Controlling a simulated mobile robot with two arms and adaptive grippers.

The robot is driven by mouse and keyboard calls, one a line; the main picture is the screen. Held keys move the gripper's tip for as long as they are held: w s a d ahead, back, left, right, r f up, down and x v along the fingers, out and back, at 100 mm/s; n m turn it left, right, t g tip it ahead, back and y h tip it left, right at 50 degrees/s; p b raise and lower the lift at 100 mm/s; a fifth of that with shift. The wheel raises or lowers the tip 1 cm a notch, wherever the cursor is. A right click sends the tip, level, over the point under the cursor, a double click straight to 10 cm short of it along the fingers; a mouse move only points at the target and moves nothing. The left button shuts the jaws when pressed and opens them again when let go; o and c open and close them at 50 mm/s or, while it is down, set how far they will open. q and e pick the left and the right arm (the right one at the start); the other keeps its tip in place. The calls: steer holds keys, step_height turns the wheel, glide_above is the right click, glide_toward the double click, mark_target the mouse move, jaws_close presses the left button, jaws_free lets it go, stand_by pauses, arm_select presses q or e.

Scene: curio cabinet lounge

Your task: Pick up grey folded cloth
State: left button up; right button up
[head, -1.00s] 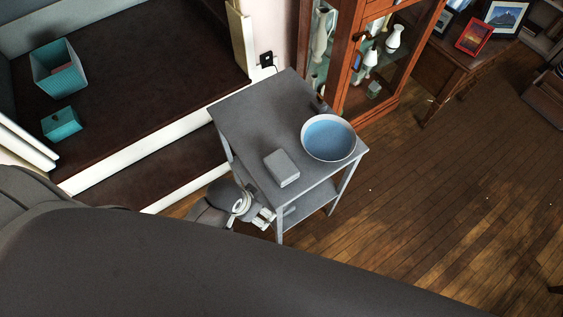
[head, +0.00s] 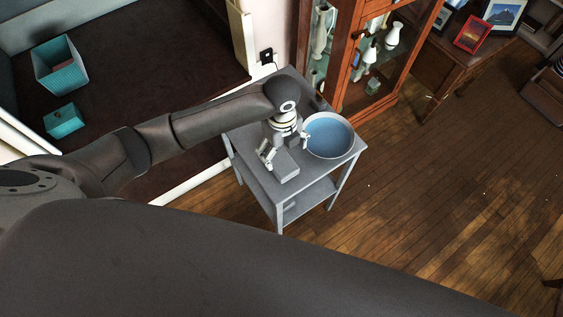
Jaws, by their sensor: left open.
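The grey folded cloth (head: 286,166) lies as a small block on top of the grey side table (head: 262,182), near its front edge. My left gripper (head: 284,150) is above the table at the cloth's far side, pointing down. Its fingers are spread, one to the left and one to the right, and it is empty. The fingers overlap the cloth's far part in this view; I cannot tell whether they touch it. My right gripper is not in view.
A blue bowl with a pale rim (head: 330,136) stands on the table just right of the gripper. A glass-fronted wooden cabinet (head: 385,50) with vases is behind. A teal basket (head: 60,66) and a teal box (head: 64,121) sit at the left. Wooden floor at right is open.

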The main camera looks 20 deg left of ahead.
mark_target(281, 162)
arm_select(q)
steer(key=shift+w+a+f, duration=0.1)
steer(key=shift+a+f, duration=0.1)
step_height(281, 162, down, 4)
steer(key=shift+r, duration=0.1)
steer(key=shift+w+a+f+p, duration=0.15)
steer(key=shift+f+p, duration=0.1)
steer(key=shift+f, duration=0.8)
steer(key=shift+w+d+f+p, duration=0.1)
steer(key=shift+w+f+p, duration=0.1)
steer(key=shift+f, duration=0.9)
steer(key=shift+w+a+f+p, duration=0.15)
steer(key=shift+f+p, duration=0.1)
steer(key=shift+f, duration=0.8)
steer(key=c, duration=1.1)
